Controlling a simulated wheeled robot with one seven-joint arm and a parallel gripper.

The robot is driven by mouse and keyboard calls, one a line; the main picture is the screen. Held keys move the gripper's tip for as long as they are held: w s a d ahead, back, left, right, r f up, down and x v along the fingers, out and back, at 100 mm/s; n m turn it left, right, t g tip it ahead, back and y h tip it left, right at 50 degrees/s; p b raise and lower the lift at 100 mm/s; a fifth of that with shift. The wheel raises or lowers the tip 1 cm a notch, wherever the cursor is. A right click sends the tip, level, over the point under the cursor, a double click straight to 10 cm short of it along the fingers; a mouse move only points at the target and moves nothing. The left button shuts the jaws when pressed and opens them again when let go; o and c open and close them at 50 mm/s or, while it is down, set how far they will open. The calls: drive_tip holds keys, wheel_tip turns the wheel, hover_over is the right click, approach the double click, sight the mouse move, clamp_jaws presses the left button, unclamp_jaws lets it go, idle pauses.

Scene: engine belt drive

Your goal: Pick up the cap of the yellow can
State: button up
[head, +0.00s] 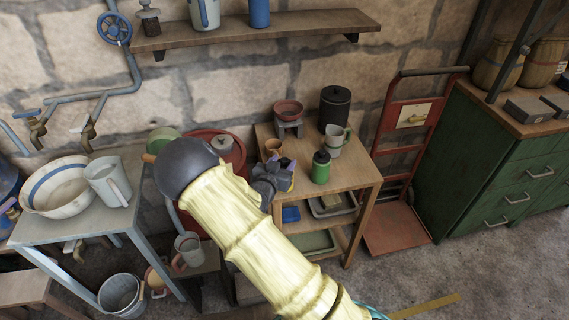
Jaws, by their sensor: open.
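My arm reaches over a small wooden shelf table (350,175). My gripper (280,174) is at the table's left part, small and dark in the head view, with its jaws open. A small patch of yellow (291,183) shows right beside the fingers, with some purple near it. It may be the yellow can, mostly hidden by my gripper. I cannot make out its cap, nor whether the fingers touch anything.
A green bottle (321,168) with a dark top stands just right of my gripper. Behind are a brown cup (272,147), a pale mug (335,142), a black canister (334,108) and a reddish bowl on a stand (288,110). The table's front right top is clear.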

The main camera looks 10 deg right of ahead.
drive_tip(key=shift+x, duration=1)
clamp_jaws()
